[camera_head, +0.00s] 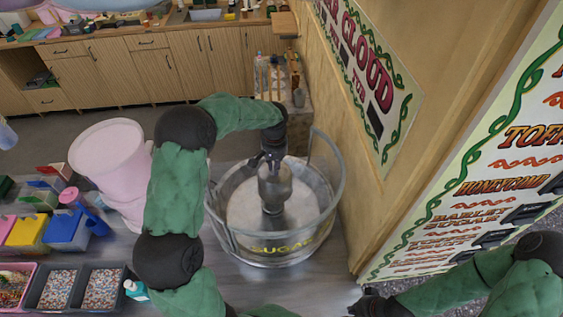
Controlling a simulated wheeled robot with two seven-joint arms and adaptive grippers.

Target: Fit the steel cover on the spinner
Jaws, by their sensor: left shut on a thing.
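The clear round bowl (222,222) of the spinner, marked SUGAR, stands on the grey counter. My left gripper (272,160) reaches in from above, shut on the steel cover (275,186), a grey metal cylinder. The cover is roughly upright over the middle of the bowl. A narrower metal part (272,209) shows just under it, and I cannot tell whether the two touch. My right gripper (367,302) is low at the bottom edge, away from the bowl; its fingers are too dark and small to read.
A pink tub (108,160) stands left of the bowl, partly behind my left arm. Coloured bins (28,232) and trays of sprinkles (78,288) fill the left of the counter. A wooden wall with signs (372,80) closes the right side. Bare counter lies in front of the bowl.

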